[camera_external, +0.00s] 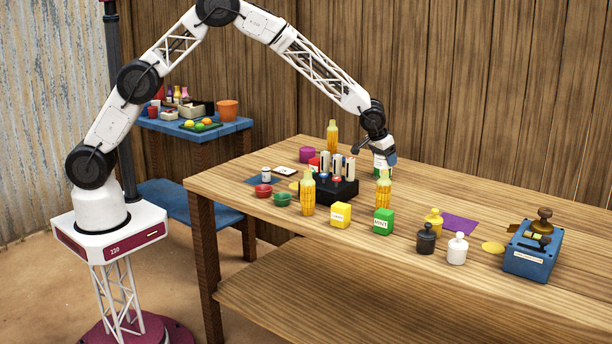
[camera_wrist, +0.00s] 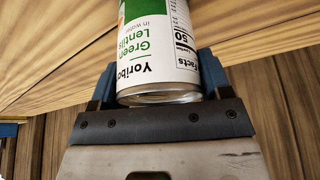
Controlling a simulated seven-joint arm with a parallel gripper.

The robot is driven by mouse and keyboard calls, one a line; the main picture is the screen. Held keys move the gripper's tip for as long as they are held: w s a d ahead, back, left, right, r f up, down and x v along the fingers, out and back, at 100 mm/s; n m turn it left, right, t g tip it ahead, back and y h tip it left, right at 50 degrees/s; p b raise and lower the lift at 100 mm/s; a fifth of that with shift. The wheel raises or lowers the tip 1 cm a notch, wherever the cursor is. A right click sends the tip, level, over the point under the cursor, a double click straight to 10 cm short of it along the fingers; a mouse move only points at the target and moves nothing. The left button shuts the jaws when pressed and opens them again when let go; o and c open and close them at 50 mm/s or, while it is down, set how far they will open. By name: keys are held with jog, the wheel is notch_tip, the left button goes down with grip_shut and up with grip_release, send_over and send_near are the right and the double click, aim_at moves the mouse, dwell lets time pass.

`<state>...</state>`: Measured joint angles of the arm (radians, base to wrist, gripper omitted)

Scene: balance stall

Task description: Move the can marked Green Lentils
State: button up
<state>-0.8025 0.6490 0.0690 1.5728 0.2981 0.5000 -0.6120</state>
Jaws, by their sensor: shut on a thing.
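The can marked Green Lentils (camera_wrist: 158,45) is white and green, and its label reads upside down in the wrist view. My gripper (camera_wrist: 158,82) is shut on it, with a blue finger on each side near one end. In the external view my gripper (camera_external: 383,157) is over the far side of the wooden table, and the can (camera_external: 383,171) shows just below it, behind a corn-shaped bottle (camera_external: 384,191). That bottle hides the can's surroundings, so I cannot tell whether the can touches the table.
Left of the can, a black rack (camera_external: 337,190) holds several cylinders. In front stand a yellow box (camera_external: 341,215) and a green box (camera_external: 383,222). A purple mat (camera_external: 459,224), weights (camera_external: 457,249) and a blue device (camera_external: 532,252) lie to the right. The far right tabletop is clear.

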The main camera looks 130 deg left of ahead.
jog(key=shift+s, duration=3.2)
jog(key=o, duration=1.2)
jog(key=shift+d+r, duration=0.1)
jog(key=shift+r, duration=0.05)
jog(key=shift+v, duration=3.75)
